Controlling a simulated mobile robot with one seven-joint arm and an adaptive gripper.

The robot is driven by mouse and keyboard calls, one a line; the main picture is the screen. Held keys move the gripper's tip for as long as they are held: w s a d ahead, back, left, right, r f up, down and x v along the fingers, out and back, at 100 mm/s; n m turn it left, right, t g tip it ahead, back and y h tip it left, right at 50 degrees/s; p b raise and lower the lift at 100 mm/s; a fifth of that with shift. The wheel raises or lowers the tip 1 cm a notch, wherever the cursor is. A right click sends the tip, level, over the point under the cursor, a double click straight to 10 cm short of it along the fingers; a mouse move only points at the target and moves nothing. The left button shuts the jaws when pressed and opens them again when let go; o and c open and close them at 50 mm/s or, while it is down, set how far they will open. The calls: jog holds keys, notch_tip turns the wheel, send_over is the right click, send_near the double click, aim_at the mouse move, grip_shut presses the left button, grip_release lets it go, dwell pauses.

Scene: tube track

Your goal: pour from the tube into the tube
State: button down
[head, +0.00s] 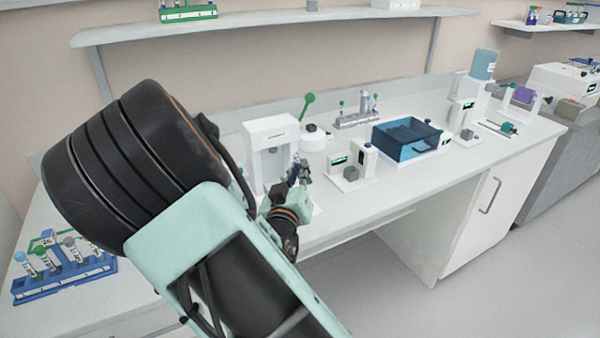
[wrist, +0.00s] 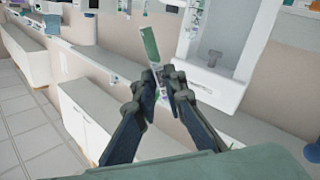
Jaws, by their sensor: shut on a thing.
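My gripper (wrist: 166,78) is shut on a tube (wrist: 150,43). In the wrist view its green part stands up beyond the fingertips, tilted, and a pale part shows between the fingers. In the head view my gripper (head: 298,172) is in front of the white dispenser-like machine, above the bench, and the held tube is too small to make out there. Several capped tubes (head: 70,244) stand in a blue rack (head: 62,283) at the bench's left end, partly behind my arm. I cannot tell which tube is the receiving one.
The white machine (head: 268,133) stands close behind my gripper. To its right are a small white stand (head: 350,173), a blue bin (head: 405,150) and a small rack (head: 355,121). A shelf (head: 270,20) runs above. Bare bench (head: 345,213) shows along the front edge.

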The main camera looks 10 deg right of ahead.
jog(key=d+m+b, duration=0.1)
jog(key=m+b, duration=0.1)
jog(key=s+d+m+b, duration=0.1)
jog(key=m+b, duration=0.2)
jog(key=shift+s+d, duration=0.1)
jog(key=shift+d, duration=0.3)
jog(key=shift+a, duration=0.1)
